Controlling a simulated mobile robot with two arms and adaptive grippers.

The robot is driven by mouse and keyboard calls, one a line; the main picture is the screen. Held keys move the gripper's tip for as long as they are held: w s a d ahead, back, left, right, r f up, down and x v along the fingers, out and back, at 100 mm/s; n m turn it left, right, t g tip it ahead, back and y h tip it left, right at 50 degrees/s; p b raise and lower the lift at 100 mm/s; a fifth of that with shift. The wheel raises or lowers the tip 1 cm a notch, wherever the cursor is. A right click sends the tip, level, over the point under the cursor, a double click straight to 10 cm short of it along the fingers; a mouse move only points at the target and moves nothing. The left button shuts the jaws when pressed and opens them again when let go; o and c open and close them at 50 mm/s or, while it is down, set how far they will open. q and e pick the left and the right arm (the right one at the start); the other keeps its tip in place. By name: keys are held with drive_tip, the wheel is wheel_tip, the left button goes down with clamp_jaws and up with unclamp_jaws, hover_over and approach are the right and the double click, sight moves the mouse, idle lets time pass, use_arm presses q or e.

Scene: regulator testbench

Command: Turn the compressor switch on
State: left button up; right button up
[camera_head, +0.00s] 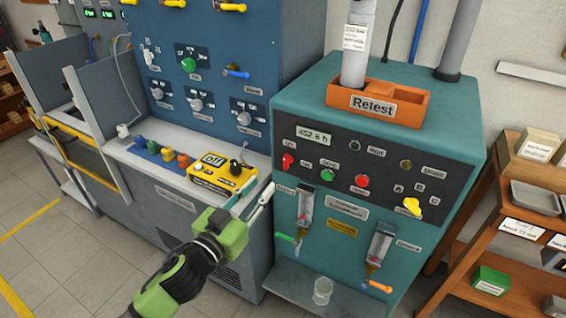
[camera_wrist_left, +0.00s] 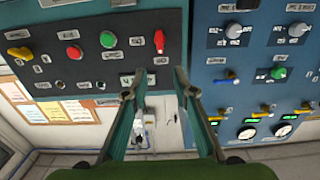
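The teal compressor cabinet (camera_head: 459,120) has a dark control panel. A red switch (camera_head: 288,160) is at the panel's left end, with small labels I cannot read clearly. In the left wrist view the panel appears inverted, and the red switch (camera_wrist_left: 158,41) lies just beyond the fingertips, near the middle. A green button (camera_head: 327,175), red button (camera_head: 361,181) and yellow knob (camera_head: 411,205) share the panel. My left gripper (camera_head: 259,188) is open and empty, in front of the cabinet's left edge, below the switch and apart from it. My right gripper is not in view.
A blue-grey test bench (camera_head: 240,135) with gauges and knobs stands to the left. A yellow device (camera_head: 222,178) sits on its ledge near my gripper. An orange tray (camera_head: 380,101) is on the cabinet. A glass (camera_head: 322,291) stands on the lower shelf. Wooden shelving (camera_head: 500,205) is at right.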

sight(284, 159)
use_arm(q)
drive_tip(key=b+x, duration=0.2)
drive_tip(key=x, duration=1)
drive_tip(key=shift+w+d+b, duration=0.15)
drive_tip(key=shift+w+b, duration=0.15)
clamp_jaws()
